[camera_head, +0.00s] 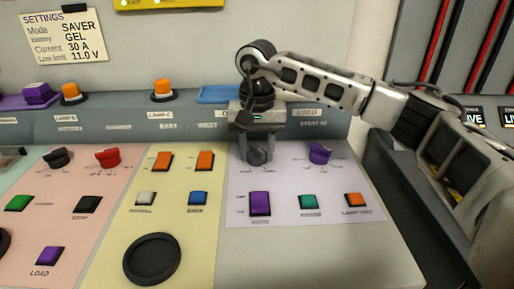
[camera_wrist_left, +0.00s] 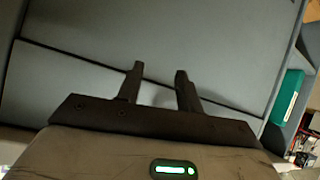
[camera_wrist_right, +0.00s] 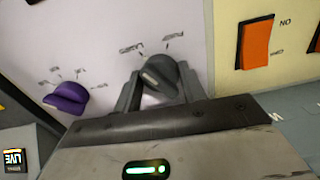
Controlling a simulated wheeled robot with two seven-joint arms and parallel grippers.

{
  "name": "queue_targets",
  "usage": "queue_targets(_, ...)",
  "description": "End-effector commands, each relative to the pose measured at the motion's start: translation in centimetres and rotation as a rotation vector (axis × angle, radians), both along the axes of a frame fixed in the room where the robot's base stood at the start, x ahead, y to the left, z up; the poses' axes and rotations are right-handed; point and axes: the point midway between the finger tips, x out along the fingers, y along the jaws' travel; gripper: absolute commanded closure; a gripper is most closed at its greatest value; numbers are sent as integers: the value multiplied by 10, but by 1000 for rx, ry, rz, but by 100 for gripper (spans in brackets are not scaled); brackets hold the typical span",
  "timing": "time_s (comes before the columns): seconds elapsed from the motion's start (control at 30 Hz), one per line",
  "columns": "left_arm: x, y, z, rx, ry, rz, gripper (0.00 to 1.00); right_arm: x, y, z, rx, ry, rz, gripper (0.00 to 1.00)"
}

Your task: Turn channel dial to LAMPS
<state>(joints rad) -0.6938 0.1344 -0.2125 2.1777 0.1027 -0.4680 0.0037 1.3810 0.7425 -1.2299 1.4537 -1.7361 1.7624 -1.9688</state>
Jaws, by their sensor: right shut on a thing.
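The dark grey dial (camera_wrist_right: 159,74) sits on the lilac panel section, with printed labels around it that are too blurred to read. My right gripper (camera_wrist_right: 160,92) is shut on this dial, one finger on each side. In the head view the dial (camera_head: 257,156) shows just below my right gripper (camera_head: 255,140), partly hidden by it. My left gripper (camera_wrist_left: 158,82) is open and empty in front of grey cabinet surfaces. It does not show in the head view.
A purple dial (camera_head: 319,152) is right of the gripped dial. Below are a purple switch (camera_head: 260,203), a green button (camera_head: 308,202) and an orange button (camera_head: 355,200). Orange switches (camera_head: 205,160) stand on the yellow section to the left. A settings note (camera_head: 64,37) hangs on the wall.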

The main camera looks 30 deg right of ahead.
Motion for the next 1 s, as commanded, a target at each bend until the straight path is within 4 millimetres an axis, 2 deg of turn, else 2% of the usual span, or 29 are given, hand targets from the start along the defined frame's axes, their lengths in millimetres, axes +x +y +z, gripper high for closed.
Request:
queue_targets(0.03, 0, 0, 0, 0, -1, 0, 64, 0, 0, 1, 0, -2, 3, 82)
queue_targets(0.07, 0, 0, 0, 0, -1, 0, 64, 0, 0, 1, 0, -2, 3, 56)
queue_targets(0.13, 0, 0, 0, 0, -1, 0, 64, 0, 0, 1, 0, -2, 3, 37)
queue_targets(0.43, 0, 0, 1, 0, -2, 0, 64, 0, 0, 1, 0, -1, 1, 37)
queue_targets(0.57, 0, 0, 0, 0, -2, 0, 64, 1, 0, 11, 0, -4, 1, 37)
queue_targets(0.67, 1, 0, 0, 0, -2, 0, 64, 1, 0, 29, 1, -5, 1, 37)
queue_targets(1.0, 1, 0, 2, 0, -3, 0, 64, 0, 1, 112, 1, -6, 1, 37)
